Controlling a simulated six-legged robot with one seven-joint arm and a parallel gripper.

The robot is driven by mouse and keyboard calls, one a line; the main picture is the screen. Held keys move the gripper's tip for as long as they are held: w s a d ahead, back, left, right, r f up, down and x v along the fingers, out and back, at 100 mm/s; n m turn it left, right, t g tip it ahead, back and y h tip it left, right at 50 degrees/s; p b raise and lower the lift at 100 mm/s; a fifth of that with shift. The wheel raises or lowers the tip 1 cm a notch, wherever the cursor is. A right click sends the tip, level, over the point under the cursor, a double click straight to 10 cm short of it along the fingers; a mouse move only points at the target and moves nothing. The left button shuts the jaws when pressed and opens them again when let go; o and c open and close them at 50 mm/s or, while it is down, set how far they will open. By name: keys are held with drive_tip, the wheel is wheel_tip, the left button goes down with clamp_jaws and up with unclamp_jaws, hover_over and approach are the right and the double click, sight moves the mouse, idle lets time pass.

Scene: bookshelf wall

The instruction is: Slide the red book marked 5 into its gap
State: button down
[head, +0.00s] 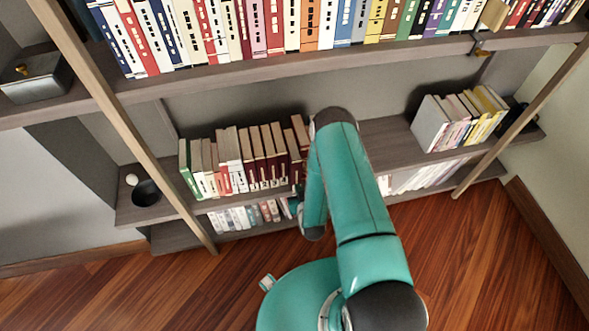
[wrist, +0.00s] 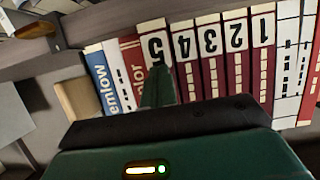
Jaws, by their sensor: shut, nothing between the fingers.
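In the wrist view the red book marked 5 (wrist: 156,50) stands in a row of dark red numbered books, at the left end of the set. Its number appears upside down. My gripper (wrist: 160,78) is shut and empty, with its fingertips in front of the lower part of that book's spine. I cannot tell whether they touch it. Dark red books with white number labels (wrist: 210,60) stand close to its right. In the head view my arm hides the gripper, and I cannot pick out book 5 among the red books (head: 268,160).
A red book (wrist: 132,60) and a blue-and-white book (wrist: 105,75) stand left of book 5. White books (wrist: 287,60) stand at the right. In the head view, the upper shelf board (head: 240,72) overhangs the row. A dark pot (head: 146,192) sits at the lower shelf's left end.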

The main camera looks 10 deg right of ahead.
sight(297, 182)
drive_tip(key=shift+w, duration=2.05)
drive_tip(key=s, duration=0.4)
idle(0.4)
